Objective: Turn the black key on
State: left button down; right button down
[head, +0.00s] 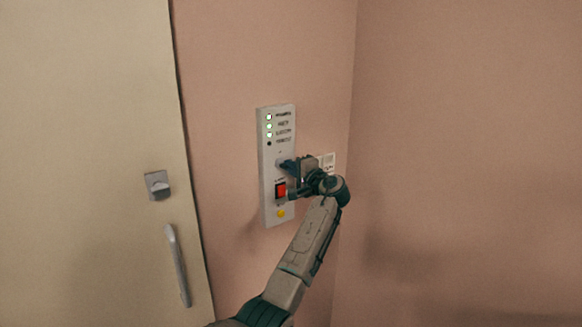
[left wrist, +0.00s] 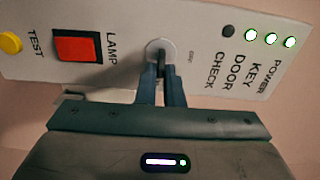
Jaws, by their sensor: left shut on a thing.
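A pale control panel (head: 268,208) is fixed to the pink wall. In the left wrist view the black key (left wrist: 160,64) stands in a round silver lock (left wrist: 152,46) in the middle of the panel (left wrist: 120,18). My left gripper (head: 285,164) reaches the panel from the right. Its two fingers (left wrist: 162,92) are shut on the black key, and they hide part of it. In the head view the gripper covers the key. My right gripper is in neither view.
The panel has a red lamp switch (head: 280,190), a yellow test button (head: 281,213) and lights (head: 269,126), three lit green and the check light dark. A door with a handle (head: 177,264) is at left.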

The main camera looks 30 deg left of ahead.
pick_arm(q)
jog(key=shift+f+m, duration=0.1)
jog(key=shift+m, duration=0.2)
jog(key=c, duration=1.6)
grip_release()
jog(key=shift+d, duration=0.15)
jog(key=shift+o, duration=0.2)
jog(key=b+v, duration=0.4)
jog(key=v, duration=0.6)
jog(key=shift+d+b, duration=0.3)
jog(key=shift+d, duration=0.05)
jog(key=shift+s, duration=0.1)
